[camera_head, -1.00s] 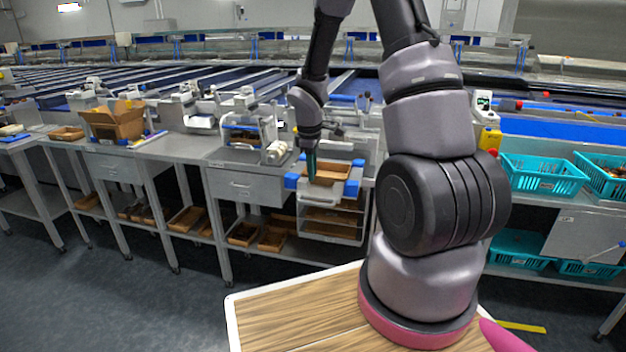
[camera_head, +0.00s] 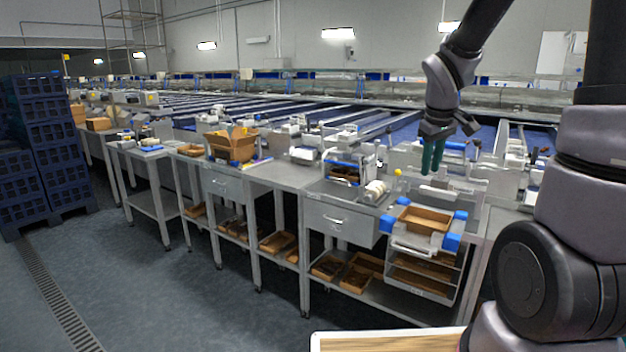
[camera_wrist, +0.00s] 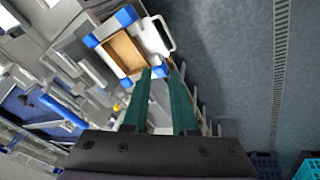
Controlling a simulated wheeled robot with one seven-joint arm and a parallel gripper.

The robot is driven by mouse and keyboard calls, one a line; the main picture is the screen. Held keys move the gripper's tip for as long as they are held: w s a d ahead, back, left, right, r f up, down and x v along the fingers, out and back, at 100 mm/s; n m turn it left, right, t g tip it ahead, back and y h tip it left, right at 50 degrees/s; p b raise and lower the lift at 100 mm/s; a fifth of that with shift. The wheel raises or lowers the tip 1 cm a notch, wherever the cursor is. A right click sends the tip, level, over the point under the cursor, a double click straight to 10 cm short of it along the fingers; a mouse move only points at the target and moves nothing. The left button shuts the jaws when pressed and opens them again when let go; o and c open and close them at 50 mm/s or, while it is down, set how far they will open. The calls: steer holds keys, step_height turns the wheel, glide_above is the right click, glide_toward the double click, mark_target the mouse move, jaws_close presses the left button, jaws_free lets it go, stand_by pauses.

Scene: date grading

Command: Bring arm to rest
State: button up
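My gripper (camera_head: 432,158) is raised in the air above the row of grey workbenches in the head view, its green fingers pointing down. In the wrist view the two green fingers (camera_wrist: 160,98) stand apart with nothing between them. Below the fingers is a wooden tray (camera_head: 424,219) on a stand with blue corners (camera_head: 387,237). The tray also shows in the wrist view (camera_wrist: 126,52), beyond the fingertips and apart from them.
Grey benches (camera_head: 275,177) run across the middle, with a cardboard box (camera_head: 232,146) and wooden trays on lower shelves. Dark blue crates (camera_head: 50,134) are stacked at the far left. The grey floor (camera_head: 170,290) in front of the benches is clear.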

steer(key=s+a+r+m+t+y, duration=0.1)
steer(key=s+a+r+m, duration=0.1)
steer(key=s+r+m, duration=0.2)
steer(key=s+a+r+m+t+y, duration=0.2)
steer(key=s+r+m, duration=0.2)
steer(key=s+r, duration=0.6)
steer(key=s, duration=0.3)
steer(key=shift+s+a+r+m+t, duration=0.15)
steer(key=shift+s+a+m+t, duration=0.15)
steer(key=shift+s, duration=0.05)
steer(key=shift+d, duration=0.1)
